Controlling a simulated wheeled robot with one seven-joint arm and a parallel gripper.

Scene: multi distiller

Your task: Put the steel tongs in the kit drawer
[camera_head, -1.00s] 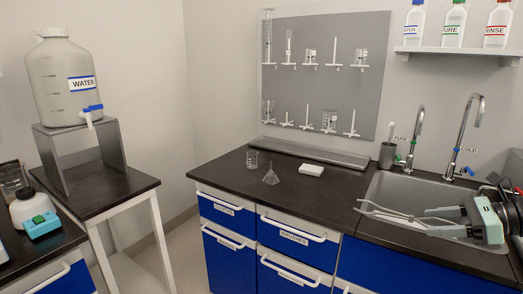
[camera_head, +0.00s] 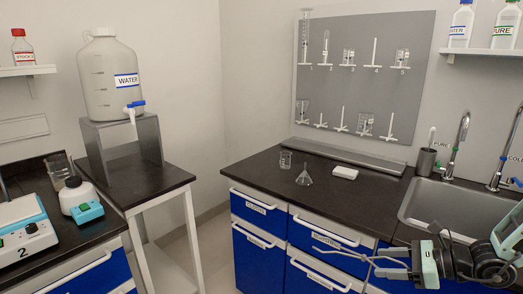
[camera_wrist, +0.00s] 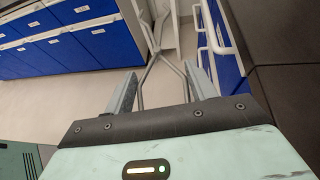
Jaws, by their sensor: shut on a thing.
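My gripper (camera_head: 398,264) is at the lower right of the head view, in front of the sink-side cabinet. It is shut on the steel tongs (camera_head: 332,240), whose thin arms reach out to the left, in front of the drawer fronts. In the wrist view the tongs (camera_wrist: 158,42) stick out ahead from between my gripper's fingers (camera_wrist: 157,90) and hang above the floor. Blue drawers with white handles and labels (camera_head: 262,207) sit under the black counter, and all in view look closed. The labels are too small to read surely, so I cannot tell which is the kit drawer.
The sink (camera_head: 440,205) is at the right.

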